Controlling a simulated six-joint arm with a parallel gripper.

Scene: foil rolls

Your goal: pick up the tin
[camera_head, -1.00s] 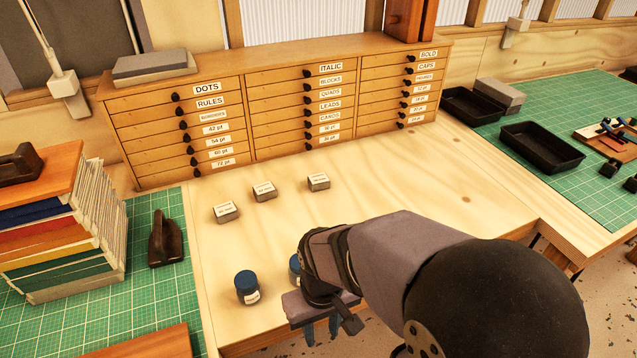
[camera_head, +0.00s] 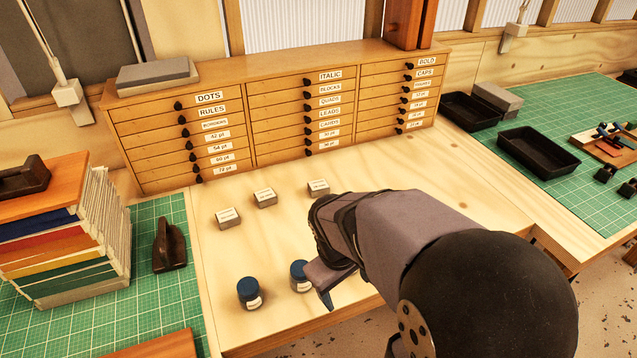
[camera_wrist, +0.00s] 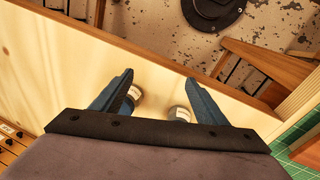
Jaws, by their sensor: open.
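Three small grey boxes with white labels, which look like tins, stand in a row on the wooden bench: left (camera_head: 228,218), middle (camera_head: 265,198) and right (camera_head: 318,188). I cannot tell which is the tin meant. Two blue-lidded jars stand nearer the front edge: the left jar (camera_head: 249,294) and the right jar (camera_head: 300,276). My gripper (camera_head: 326,297) is beside the right jar, pointing down, its far finger hidden. In the wrist view my gripper (camera_wrist: 158,84) is open with nothing between its fingers. Both jars show there, partly hidden by the blue fingers.
A wooden drawer cabinet (camera_head: 280,105) stands behind the boxes. A stack of boards (camera_head: 60,235) and a dark tool (camera_head: 168,247) are on the left green mat. Black trays (camera_head: 540,150) sit at right.

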